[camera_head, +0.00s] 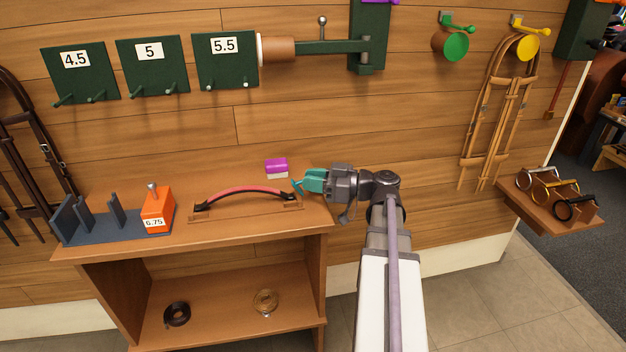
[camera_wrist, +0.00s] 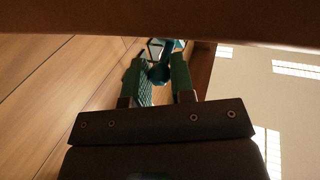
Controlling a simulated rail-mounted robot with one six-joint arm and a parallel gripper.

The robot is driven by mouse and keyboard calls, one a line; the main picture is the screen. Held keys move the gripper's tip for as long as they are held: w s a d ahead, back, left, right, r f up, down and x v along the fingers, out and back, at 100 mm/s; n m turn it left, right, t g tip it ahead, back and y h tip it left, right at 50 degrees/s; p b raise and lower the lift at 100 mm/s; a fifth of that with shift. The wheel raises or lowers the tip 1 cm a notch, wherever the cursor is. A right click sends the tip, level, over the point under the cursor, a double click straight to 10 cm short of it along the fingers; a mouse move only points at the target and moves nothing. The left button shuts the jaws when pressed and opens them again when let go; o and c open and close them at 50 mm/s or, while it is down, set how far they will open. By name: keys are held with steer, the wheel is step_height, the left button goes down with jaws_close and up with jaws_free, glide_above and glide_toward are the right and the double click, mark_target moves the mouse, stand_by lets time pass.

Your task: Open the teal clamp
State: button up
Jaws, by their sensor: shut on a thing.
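The teal clamp (camera_head: 298,187) shows as a small bright teal piece at the right end of the counter, beside the black end of a red curved bar (camera_head: 245,192). My gripper (camera_head: 310,182) reaches in from the right with green fingers shut on the teal clamp. In the wrist view, the teal clamp (camera_wrist: 160,72) sits between the fingertips (camera_wrist: 160,80). Most of the clamp is hidden by the fingers, and I cannot tell whether the clamp is open or closed.
An orange block marked 6.75 (camera_head: 157,212) and a blue-grey rack (camera_head: 90,222) stand at the left of the counter (camera_head: 225,238). A brown edge (camera_wrist: 110,17) crosses the top of the wrist view.

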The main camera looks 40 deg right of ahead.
steer(key=shift+d+f+b, duration=0.1)
steer(key=shift+f+b, duration=0.3)
steer(key=shift+b, duration=0.35)
jaws_close()
steer(key=shift+d+f+m+t+b, duration=0.15)
steer(key=shift+m+t+b, duration=0.15)
steer(key=shift+t+b, duration=0.35)
steer(key=shift+s+y+b, duration=0.1)
steer(key=shift+y+b, duration=0.2)
steer(key=shift+y, duration=0.1)
steer(key=shift+r, duration=0.35)
steer(key=o, duration=0.8)
jaws_free()
steer(key=shift+o, duration=0.2)
steer(key=b+v, duration=0.1)
steer(key=v, duration=1)
steer(key=shift+f, duration=0.1)
